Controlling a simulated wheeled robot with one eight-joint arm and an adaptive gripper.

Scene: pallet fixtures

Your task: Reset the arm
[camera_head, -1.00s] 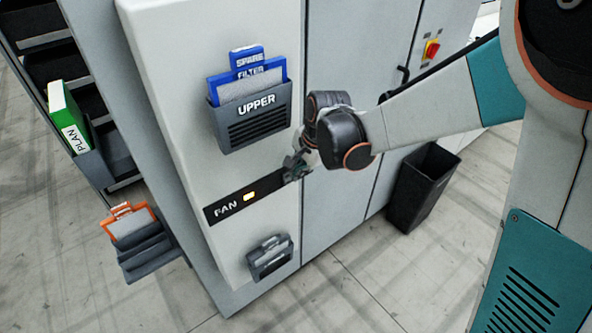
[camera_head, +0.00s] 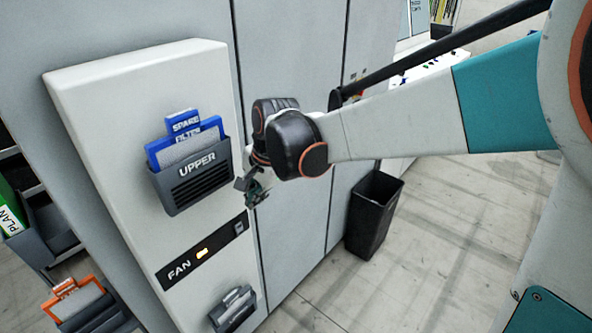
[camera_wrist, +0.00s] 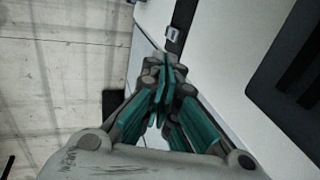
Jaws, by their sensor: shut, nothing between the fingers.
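My gripper (camera_head: 254,190) is shut and empty. In the head view it hangs in front of the grey cabinet, just right of the upper holder and above the right end of the fan strip. In the wrist view its teal fingers (camera_wrist: 165,95) meet near the middle, with the black strip and its small switch (camera_wrist: 173,33) beyond them. The black FAN strip (camera_head: 180,270) carries a lit orange lamp (camera_head: 202,253) and a switch (camera_head: 239,228). My arm reaches in from the right, and the gripper appears apart from the panel.
The UPPER holder (camera_head: 205,191) holds a blue-framed spare filter (camera_head: 186,146). A lower holder (camera_head: 234,309) sits below the strip. An orange-framed filter (camera_head: 74,298) and a green PLAN binder (camera_head: 10,215) are at left. A black bin (camera_head: 372,215) stands right; floor beyond it is clear.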

